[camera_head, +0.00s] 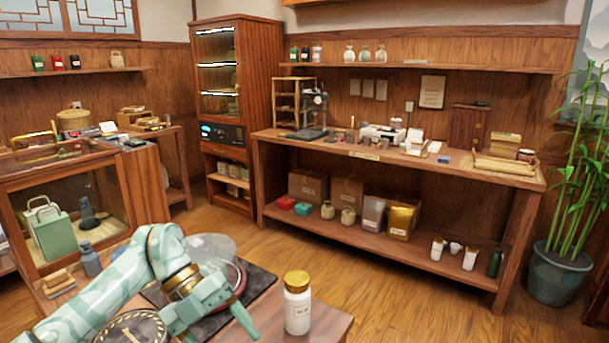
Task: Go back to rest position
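My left arm comes in from the left in pale green patterned links with a gold wrist ring. Its gripper (214,324) is over the near table (325,318), its two fingers spread apart with nothing visible between them. A white jar with a gold lid (297,312) stands upright on the table to the right of the gripper, apart from it. A clear glass dome (212,247) and a dark mat (262,280) lie behind the gripper, partly hidden by it. My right gripper is not in view.
A round dial (112,335) is on the near table, partly covered by my arm. A glass case (112,187) stands at left. A long workbench (440,173) with several goods lines the back wall. A potted bamboo (558,275) stands at right. The wooden floor (400,285) between is clear.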

